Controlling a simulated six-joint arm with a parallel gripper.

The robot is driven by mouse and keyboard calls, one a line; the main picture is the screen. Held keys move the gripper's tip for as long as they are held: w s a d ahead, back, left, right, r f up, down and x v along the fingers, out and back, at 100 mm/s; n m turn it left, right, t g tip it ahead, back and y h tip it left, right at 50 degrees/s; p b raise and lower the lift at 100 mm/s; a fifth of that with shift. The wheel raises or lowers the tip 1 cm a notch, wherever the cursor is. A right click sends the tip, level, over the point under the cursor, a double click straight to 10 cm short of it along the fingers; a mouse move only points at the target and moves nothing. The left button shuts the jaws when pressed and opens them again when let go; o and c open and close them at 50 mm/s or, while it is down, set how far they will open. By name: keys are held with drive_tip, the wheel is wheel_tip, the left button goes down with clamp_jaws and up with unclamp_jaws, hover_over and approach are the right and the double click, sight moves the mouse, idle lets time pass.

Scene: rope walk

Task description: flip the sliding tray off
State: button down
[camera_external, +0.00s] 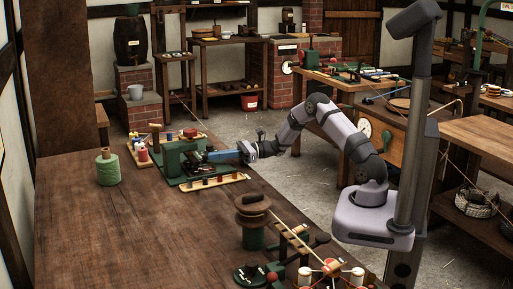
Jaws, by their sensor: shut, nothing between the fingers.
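A green machine (175,160) stands on a green base at the far end of the wooden bench. A narrow tan tray (213,182) with several small dark pieces lies along its front side. I cannot tell for sure which part is the sliding tray. My gripper (240,153) is at the right side of the machine, pointing left and shut. A blue bar (222,155) lies in line with it against the machine; whether they touch is too small to tell. The fingertips are not clear.
A green twine spool (109,167) stands left on the bench (135,225). Small coloured bobbins (143,153) sit behind it. A wooden reel (252,212) and a green device with bobbins (305,262) stand at the front right. The bench's middle left is clear.

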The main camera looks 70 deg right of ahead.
drive_tip(key=v, duration=1.4)
drive_tip(key=shift+b, duration=0.35)
drive_tip(key=shift+f, duration=0.1)
